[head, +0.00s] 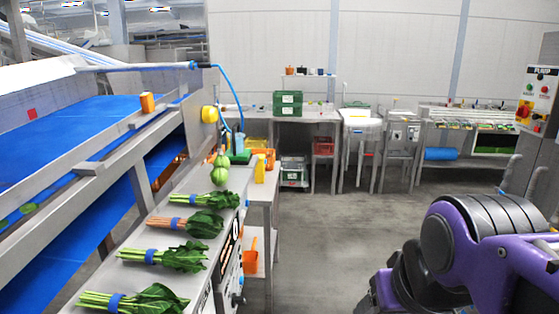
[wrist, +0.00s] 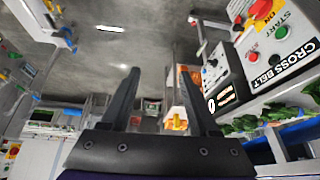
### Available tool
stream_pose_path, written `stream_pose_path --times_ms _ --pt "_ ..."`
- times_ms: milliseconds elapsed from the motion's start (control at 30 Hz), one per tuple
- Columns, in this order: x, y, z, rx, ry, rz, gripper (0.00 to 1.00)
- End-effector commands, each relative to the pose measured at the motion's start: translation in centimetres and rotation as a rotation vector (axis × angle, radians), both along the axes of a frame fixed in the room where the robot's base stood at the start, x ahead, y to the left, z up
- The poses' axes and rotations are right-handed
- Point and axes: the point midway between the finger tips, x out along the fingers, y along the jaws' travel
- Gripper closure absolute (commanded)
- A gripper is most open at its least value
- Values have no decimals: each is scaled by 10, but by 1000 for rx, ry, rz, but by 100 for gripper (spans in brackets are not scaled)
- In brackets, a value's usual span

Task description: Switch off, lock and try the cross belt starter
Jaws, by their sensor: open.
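The cross belt starter (wrist: 262,50) is a pale box at the upper right of the wrist view, labelled CROSS BELT. It has a red knob on yellow (wrist: 262,10), a green button by the word START and a red one. The picture there is rotated. In the head view the bench-front panels (head: 228,272) show only edge-on, so I cannot pick out the starter's face. My gripper (wrist: 153,72) is open and empty, its two dark fingers apart, left of the starter and not touching it. It is out of the head view. I cannot make out a padlock or tag.
Bunched greens (head: 165,258) lie along the bench beside the blue belt (head: 60,145). Another panel (wrist: 217,75) with a black handle adjoins the starter. A PUMP panel (head: 540,95) stands at the far right. The grey floor (head: 335,235) between is clear. Tables line the back wall.

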Motion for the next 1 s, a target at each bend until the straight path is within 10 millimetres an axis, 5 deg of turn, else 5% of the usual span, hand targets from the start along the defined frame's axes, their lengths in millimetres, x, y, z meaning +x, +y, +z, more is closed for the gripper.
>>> stream_pose_path --times_ms 267,633,1000 --pt "-5 2 -4 -8 15 -3 39" --pt "-4 2 -4 -8 14 -2 100" --pt "-4 2 -4 -8 13 -2 100"
